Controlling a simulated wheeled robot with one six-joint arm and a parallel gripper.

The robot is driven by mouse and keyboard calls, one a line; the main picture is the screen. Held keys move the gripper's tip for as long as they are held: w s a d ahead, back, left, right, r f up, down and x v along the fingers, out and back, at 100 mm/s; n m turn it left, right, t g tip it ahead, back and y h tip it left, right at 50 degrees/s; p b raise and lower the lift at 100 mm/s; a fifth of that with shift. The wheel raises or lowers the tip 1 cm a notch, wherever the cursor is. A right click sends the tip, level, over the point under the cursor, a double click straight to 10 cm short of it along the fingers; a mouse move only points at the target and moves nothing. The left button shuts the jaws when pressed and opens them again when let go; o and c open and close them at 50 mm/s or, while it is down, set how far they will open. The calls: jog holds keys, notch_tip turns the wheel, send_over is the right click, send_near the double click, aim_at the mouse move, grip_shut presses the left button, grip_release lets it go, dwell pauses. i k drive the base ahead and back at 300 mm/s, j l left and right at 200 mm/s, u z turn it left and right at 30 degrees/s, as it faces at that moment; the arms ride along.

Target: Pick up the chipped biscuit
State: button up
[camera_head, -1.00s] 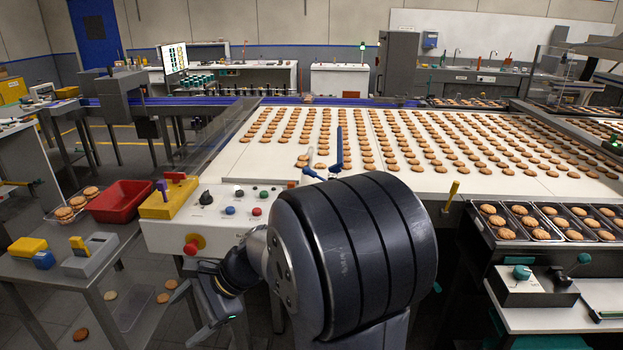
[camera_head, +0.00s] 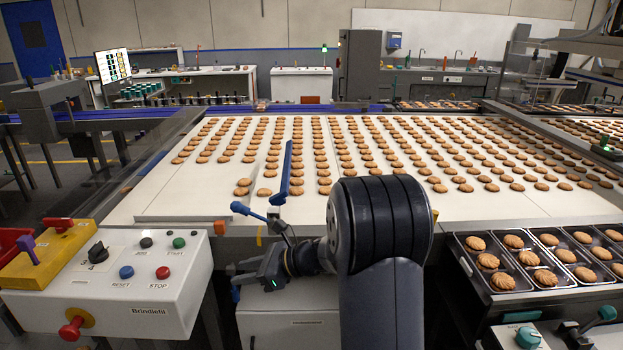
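Many round golden-brown biscuits (camera_head: 324,181) lie in rows on the white conveyor belt (camera_head: 200,196). At this size I cannot tell which biscuit is chipped. My gripper (camera_head: 240,279) is low in front of the belt's near edge, left of my large dark arm joint, and apart from the biscuits.
A control box (camera_head: 150,283) with buttons and a red knob stands at the near left. Black trays (camera_head: 505,283) of biscuits stand at the right. Bare belt lies at the near left.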

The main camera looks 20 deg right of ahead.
aim_at(262, 192)
jog(key=i+l+z, duration=0.3)
jog(key=i+l, duration=0.15)
jog(key=i+j+z, duration=0.2)
jog(key=i, duration=0.3)
jog(key=i+l+u, duration=0.1)
jog(key=i+l, duration=0.05)
jog(key=i, duration=0.1)
